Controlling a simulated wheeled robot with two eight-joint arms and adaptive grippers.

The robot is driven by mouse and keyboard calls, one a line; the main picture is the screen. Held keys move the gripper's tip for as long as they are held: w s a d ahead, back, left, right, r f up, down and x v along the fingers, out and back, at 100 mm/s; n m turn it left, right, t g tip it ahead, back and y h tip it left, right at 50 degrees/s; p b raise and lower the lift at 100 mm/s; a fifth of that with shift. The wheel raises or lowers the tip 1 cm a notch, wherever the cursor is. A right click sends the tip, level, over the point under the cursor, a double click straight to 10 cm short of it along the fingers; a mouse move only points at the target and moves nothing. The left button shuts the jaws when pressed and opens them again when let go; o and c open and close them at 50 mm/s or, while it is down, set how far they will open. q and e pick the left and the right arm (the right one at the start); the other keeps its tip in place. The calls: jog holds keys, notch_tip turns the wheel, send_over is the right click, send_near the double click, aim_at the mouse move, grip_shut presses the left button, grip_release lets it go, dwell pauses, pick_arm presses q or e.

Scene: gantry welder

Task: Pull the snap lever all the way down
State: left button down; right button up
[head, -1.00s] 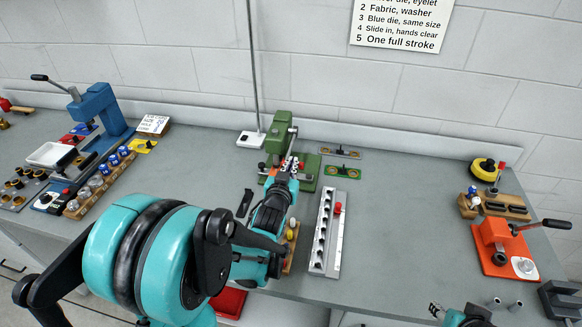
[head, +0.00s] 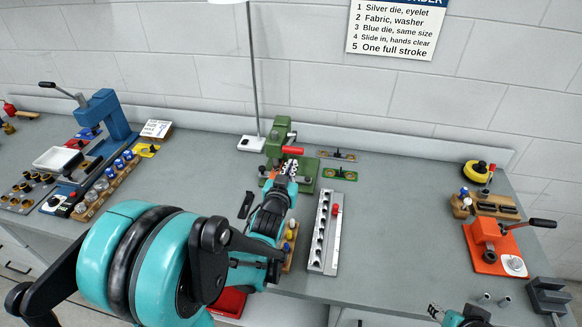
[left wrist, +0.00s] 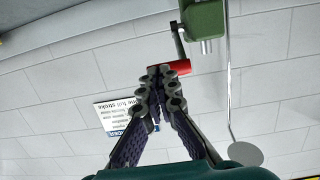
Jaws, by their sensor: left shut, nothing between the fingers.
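The green snap press (head: 276,143) stands on the bench near the back, and its green head also shows in the left wrist view (left wrist: 205,20). Its lever is a dark rod (left wrist: 178,42) ending in a red handle (head: 293,151), which lies crosswise in the left wrist view (left wrist: 178,67). My left gripper (head: 291,167) is shut and empty, just in front of the red handle in the head view. In the left wrist view its fingertips (left wrist: 160,72) overlap the handle's left end; I cannot tell whether they touch. My right gripper (head: 436,311) shows only partly at the bottom edge.
A blue press (head: 103,115) stands at left and an orange press (head: 491,245) at right. A slotted grey rack (head: 325,232) lies right of my left arm. A lamp pole (head: 252,70) rises behind the green press. Bare bench lies between the rack and orange press.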

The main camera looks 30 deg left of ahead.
pick_arm(q)
jog(key=s+d+f+b, duration=0.1)
jog(key=s+f+b, duration=0.1)
jog(key=s+f, duration=0.3)
jog(key=shift+s+d+f+b, duration=0.15)
jog(key=shift+s+f+b, duration=0.2)
jog(key=shift+f, duration=0.3)
pick_arm(e)
jog(key=f, duration=0.3)
jog(key=shift+w+a, duration=0.1)
jog(key=shift+w, duration=0.25)
pick_arm(q)
jog(key=shift+s+r, duration=0.1)
pick_arm(e)
jog(key=shift+s, duration=0.1)
pick_arm(q)
jog(key=shift+d, duration=0.1)
jog(key=s+d+m+g+h, duration=0.1)
jog(key=s+d+g, duration=0.3)
jog(key=s, duration=0.4)
jog(key=s+d+f+m+g+h, duration=0.1)
jog(key=s+d+g+h, duration=0.1)
jog(key=s+d+g, duration=0.2)
jog(key=s+d, duration=0.2)
jog(key=s, duration=0.2)
jog(key=shift+f+m+g+h, duration=0.15)
jog(key=shift+m+g+h, duration=0.15)
jog(key=shift+g, duration=0.1)
